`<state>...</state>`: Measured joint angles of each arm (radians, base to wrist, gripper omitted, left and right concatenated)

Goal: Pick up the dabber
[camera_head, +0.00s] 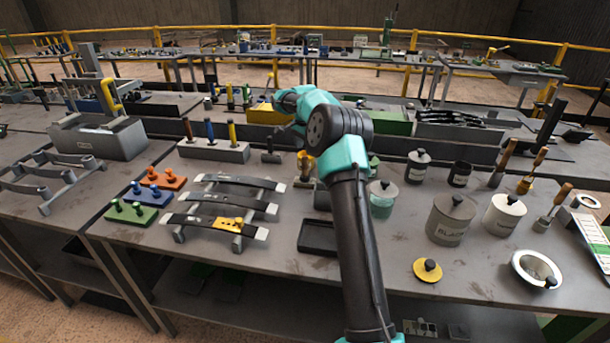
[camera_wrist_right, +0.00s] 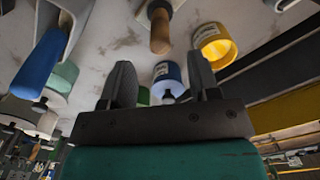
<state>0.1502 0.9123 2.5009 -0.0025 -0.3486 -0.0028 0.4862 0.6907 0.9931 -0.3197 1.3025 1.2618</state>
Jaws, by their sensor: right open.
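I cannot tell for sure which thing is the dabber. In the right wrist view, a wooden handle (camera_wrist_right: 160,32) points towards my right gripper (camera_wrist_right: 162,80). This gripper is open, with nothing held between its fingers. A blue-rimmed pot (camera_wrist_right: 167,73) shows beyond the gap, and a yellow pot (camera_wrist_right: 213,45) is to its right. In the head view my right arm hides much of this spot. My left gripper is not in view.
A blue-handled tool (camera_wrist_right: 40,65) is left of the fingers in the wrist view. Lidded tins (camera_head: 451,220), a white bowl (camera_head: 537,270) and a yellow disc (camera_head: 427,270) stand on the right. Spring racks (camera_head: 235,205) and a handle block (camera_head: 213,151) are on the left.

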